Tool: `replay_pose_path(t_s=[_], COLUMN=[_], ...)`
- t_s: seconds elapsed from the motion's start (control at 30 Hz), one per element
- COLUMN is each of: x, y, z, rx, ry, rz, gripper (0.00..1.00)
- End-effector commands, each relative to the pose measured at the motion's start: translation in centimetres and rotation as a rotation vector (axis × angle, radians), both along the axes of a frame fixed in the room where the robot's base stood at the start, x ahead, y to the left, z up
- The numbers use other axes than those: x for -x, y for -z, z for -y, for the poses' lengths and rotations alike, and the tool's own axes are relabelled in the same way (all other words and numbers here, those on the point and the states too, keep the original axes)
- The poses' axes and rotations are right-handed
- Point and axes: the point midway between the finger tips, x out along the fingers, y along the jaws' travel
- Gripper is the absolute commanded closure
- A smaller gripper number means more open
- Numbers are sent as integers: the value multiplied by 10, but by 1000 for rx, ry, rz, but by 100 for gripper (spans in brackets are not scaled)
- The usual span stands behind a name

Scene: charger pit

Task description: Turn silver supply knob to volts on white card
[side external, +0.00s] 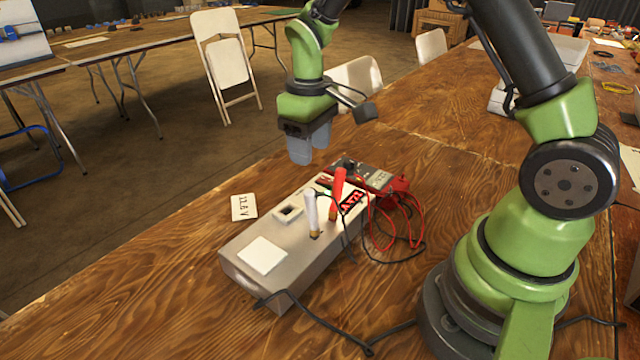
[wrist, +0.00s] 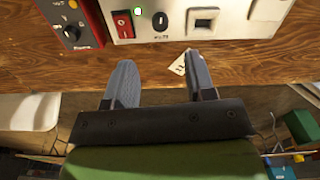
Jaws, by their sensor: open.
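The knob is too small to make out in the side view. The white card (side external: 243,208) lies flat left of the supply; its handwriting is too small to read surely. It also shows in the wrist view (wrist: 178,65), partly behind a finger. My gripper (side external: 300,150) is open and empty, above the table beyond the supply (wrist: 160,78).
Red and white upright handles (side external: 310,208) stand on the supply. A red meter (side external: 380,178) with its own dial sits behind it, with red and black leads (side external: 410,225) looping to the right. A black cable runs along the front. The table left of the card is clear.

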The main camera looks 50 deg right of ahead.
Motion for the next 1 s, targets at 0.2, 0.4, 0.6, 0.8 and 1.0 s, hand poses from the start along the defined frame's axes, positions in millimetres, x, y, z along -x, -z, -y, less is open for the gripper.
replay_pose_path(t_s=[0.2, 0.4, 0.6, 0.8, 1.0], x=[2, 1, 1, 0, 0], y=[40, 73, 88, 89, 89], z=[0, 0, 0, 0, 0], rx=[0, 0, 1, 1, 1], ry=[0, 1, 2, 2, 2], rz=[-7, -4, -1, 1, 1], gripper=[50, 50, 50, 50, 77])
